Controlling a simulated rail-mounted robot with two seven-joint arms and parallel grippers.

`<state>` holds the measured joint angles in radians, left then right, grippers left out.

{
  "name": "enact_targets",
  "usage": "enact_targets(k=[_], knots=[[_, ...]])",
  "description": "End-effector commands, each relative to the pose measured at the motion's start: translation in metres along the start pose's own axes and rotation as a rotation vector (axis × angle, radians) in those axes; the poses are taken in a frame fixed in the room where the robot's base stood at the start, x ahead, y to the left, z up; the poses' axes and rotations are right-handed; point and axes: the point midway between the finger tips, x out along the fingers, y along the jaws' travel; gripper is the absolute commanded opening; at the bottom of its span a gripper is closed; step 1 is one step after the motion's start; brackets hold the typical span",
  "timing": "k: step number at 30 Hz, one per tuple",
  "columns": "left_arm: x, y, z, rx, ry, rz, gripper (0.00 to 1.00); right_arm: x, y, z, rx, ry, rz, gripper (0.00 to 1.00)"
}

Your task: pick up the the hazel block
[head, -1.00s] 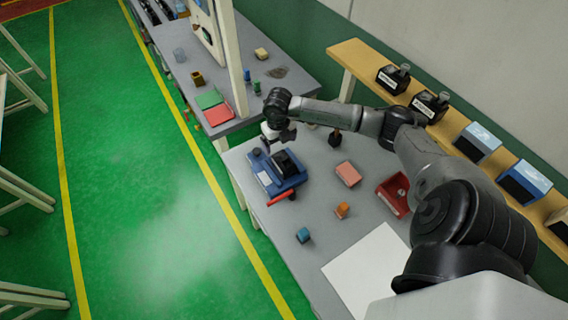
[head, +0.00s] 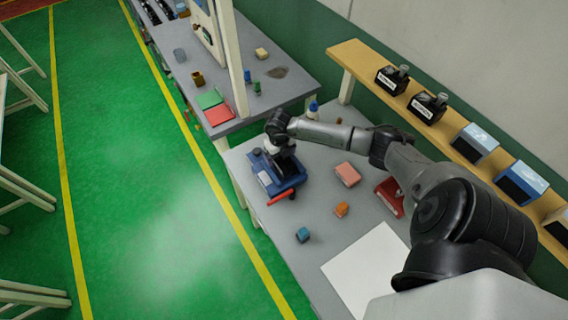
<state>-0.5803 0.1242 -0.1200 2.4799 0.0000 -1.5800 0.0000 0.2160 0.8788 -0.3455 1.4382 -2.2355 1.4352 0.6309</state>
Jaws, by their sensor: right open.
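No block here is plainly hazel. A tan block (head: 261,53) lies on the far bench, the closest in colour. On the near bench lie a salmon block (head: 347,174), a small orange block (head: 342,210) and a small blue block (head: 303,235). My right gripper (head: 284,158) points down over the blue device (head: 267,178) at the near bench's far left corner. It is open; its fingers are dark and hard to separate from the device. I cannot tell whether they touch it. My left gripper is not in view.
A red bin (head: 388,197) is partly hidden behind my right arm. A white sheet (head: 375,270) lies at the near bench's front. A wooden shelf (head: 365,62) with dark and blue boxes runs along the wall. A post (head: 231,60) rises from the far bench.

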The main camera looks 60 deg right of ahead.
Motion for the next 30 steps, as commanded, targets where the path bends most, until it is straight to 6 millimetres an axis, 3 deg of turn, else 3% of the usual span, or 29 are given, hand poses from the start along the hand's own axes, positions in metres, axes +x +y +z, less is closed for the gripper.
enact_targets(k=[4, 22, 30], knots=[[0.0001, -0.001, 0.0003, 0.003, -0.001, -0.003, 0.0, 0.0, 0.0, -0.0001, 0.0, 0.0, 0.0, 0.89], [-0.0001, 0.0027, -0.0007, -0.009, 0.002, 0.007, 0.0, -0.0004, 0.0001, 0.0, 0.0, 0.0, 0.0, 0.32], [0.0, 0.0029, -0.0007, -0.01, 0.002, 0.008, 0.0, -0.0015, 0.0, 0.0004, 0.0, -0.001, 0.0, 0.32]])
